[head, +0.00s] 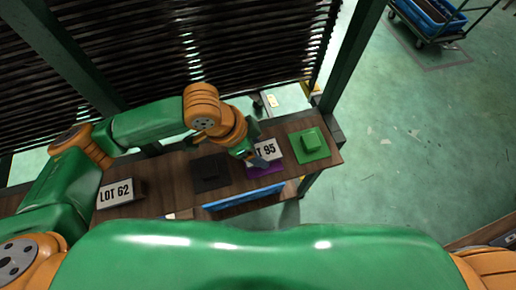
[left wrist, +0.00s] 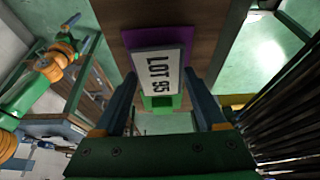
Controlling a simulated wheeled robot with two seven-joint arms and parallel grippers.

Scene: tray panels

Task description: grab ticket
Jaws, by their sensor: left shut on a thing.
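The ticket is a white card block marked LOT 95 (head: 268,149), above a purple pad (head: 266,170) on the brown bench. In the left wrist view, the LOT 95 block (left wrist: 158,72) sits between my two fingers, with the purple pad (left wrist: 184,36) behind it. My left gripper (head: 262,160) is shut on this block. I cannot tell whether the block still touches the pad. A second card block marked LOT 62 (head: 116,193) stands farther left on the bench. At the left of the wrist view, what looks like my right gripper (left wrist: 71,20) is small and its jaws are unclear.
A dark square pad (head: 210,173) lies left of the purple one, and a green pad with a raised block (head: 311,141) lies right. A blue panel (head: 244,196) runs along the front edge. Dark slatted shutters (head: 190,50) stand behind. A cart (head: 435,20) is far off at right.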

